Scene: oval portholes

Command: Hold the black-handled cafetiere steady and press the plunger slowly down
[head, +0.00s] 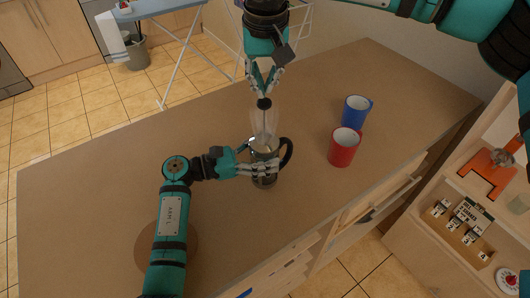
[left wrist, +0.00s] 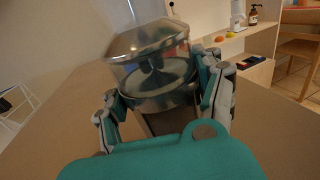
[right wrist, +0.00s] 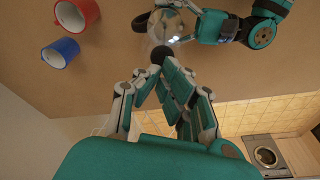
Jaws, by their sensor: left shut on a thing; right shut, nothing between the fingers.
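The cafetiere (head: 263,181) stands upright on the brown worktop, with its black handle (head: 288,152) on the right. The left wrist view shows its metal lid (left wrist: 145,38) and glass body close up. The black plunger knob (head: 264,103) stands well above the lid; it also shows in the right wrist view (right wrist: 161,53). My left gripper (head: 262,167) is shut around the cafetiere's body, a finger on each side (left wrist: 160,100). My right gripper (head: 264,93) is shut and empty, pointing down just above the knob. I cannot tell whether its fingertips touch the knob.
A blue mug (head: 355,111) and a red mug (head: 344,149) stand right of the cafetiere. Bare worktop (head: 90,185) lies to the left. A shelf unit (head: 420,235) with small items is at the lower right. An ironing board (head: 150,10) stands beyond the worktop.

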